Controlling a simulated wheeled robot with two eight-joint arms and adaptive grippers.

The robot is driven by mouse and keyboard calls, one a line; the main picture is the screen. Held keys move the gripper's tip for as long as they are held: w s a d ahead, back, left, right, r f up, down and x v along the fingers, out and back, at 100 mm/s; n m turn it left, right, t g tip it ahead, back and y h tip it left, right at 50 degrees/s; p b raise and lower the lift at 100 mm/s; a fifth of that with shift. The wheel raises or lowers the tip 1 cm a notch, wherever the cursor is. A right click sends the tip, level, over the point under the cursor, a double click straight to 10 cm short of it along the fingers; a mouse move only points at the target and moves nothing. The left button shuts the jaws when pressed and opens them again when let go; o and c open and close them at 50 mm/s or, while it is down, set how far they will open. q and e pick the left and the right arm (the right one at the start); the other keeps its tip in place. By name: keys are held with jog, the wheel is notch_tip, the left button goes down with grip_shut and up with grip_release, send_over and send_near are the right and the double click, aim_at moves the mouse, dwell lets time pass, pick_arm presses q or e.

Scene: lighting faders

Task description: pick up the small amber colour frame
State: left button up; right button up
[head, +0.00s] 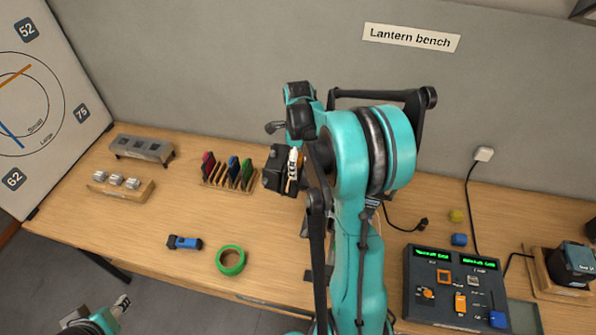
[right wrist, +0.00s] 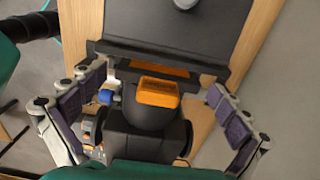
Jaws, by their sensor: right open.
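In the right wrist view, an amber piece (right wrist: 158,92) with dark marks sits on top of a dark holder, between my fingers. A flatter amber strip (right wrist: 165,70) shows just behind it, against a dark body. I cannot tell for sure which is the small amber frame. My right gripper (right wrist: 155,110) is open, with its pads apart on both sides and touching nothing visible. In the head view my right gripper (head: 292,170) is beside a dark box, partly hidden by my arm. My left gripper (head: 122,303) is at the lower left, its jaws unclear.
A wooden rack (head: 203,182) holds red, blue and green frames. A blue torch (head: 185,242) and green tape roll (head: 231,261) lie in front of it. A fader console (head: 425,258) and a dark lantern (head: 572,262) stand at the right. The left front of the bench is mostly clear.

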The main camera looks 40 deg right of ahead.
notch_tip(320, 180, down, 2)
jog(key=shift+f, duration=0.1)
jog(key=shift+c, duration=0.3)
jog(key=c, duration=0.8)
jog(key=shift+r, duration=0.6)
jog(key=r, duration=0.3)
jog(key=s+r, duration=0.1)
jog(key=r, duration=0.2)
jog(key=shift+s+a, duration=0.1)
jog(key=shift+a, duration=0.05)
jog(key=s+a, duration=0.2)
jog(key=a, duration=0.1)
jog(key=s+a+b, duration=0.1)
jog(key=s+a, duration=0.2)
jog(key=a, duration=0.1)
jog(key=s+a, duration=0.3)
jog(key=shift+s+a, duration=0.1)
jog(key=shift+a, duration=0.05)
